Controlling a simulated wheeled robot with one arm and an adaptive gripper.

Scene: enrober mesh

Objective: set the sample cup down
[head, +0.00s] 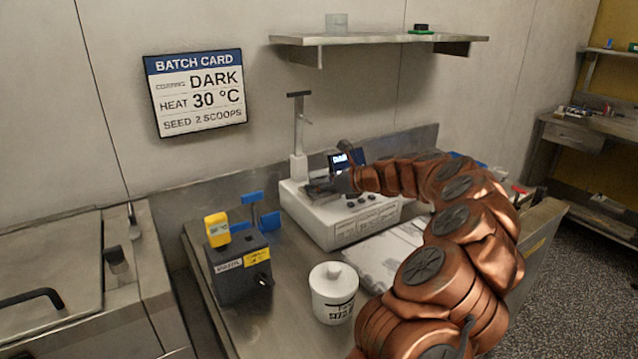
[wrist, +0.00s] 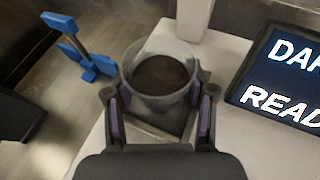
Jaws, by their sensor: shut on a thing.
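The sample cup (wrist: 161,79) is a clear, round cup with dark brown contents, seen from above in the wrist view. My gripper (wrist: 160,100) is shut on it, one finger on each side. The cup is over or on a square metal plate (wrist: 168,136) on the white machine; I cannot tell whether it touches the plate. In the head view my gripper (head: 330,186) reaches the machine (head: 350,222) from the right, and the cup is too small there to make out.
The machine's lit screen (wrist: 285,72) stands close on the right of the cup, and its upright post (head: 299,135) rises behind. A blue-handled tool (wrist: 82,50) is to the left. A white lidded jar (head: 333,295) and a dark box (head: 240,275) stand on the metal bench.

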